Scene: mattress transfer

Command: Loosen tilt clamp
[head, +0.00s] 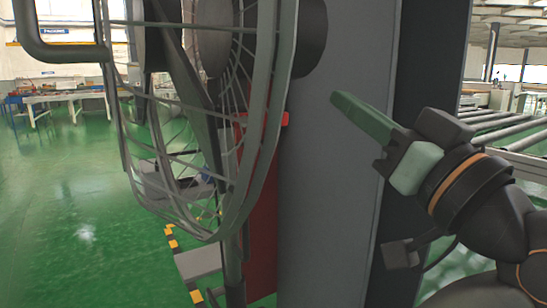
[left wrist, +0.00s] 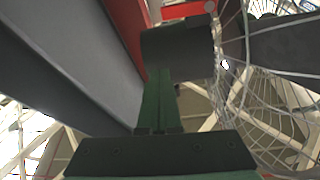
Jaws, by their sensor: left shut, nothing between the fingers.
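A large fan with a grey wire cage (head: 262,130) stands left of centre in the head view; its cage also shows in the left wrist view (left wrist: 245,110). A dark round knob-like part (head: 308,48), possibly the tilt clamp, sits at the cage's right side; a dark cylinder (left wrist: 178,47) in the left wrist view looks like the same part. My left gripper (head: 338,98) is shut and empty, its green fingers pointing toward that part. In the head view the tips are apart from it, to its lower right; the left wrist view shows them close below it (left wrist: 160,72). My right gripper is not in view.
A tall grey panel (head: 335,200) stands behind the fan, with a red upright part (head: 262,220) beside it. A grey tube handle (head: 60,50) is at upper left. Roller conveyors (head: 510,130) are at the right. Green floor (head: 70,220) is open at the left.

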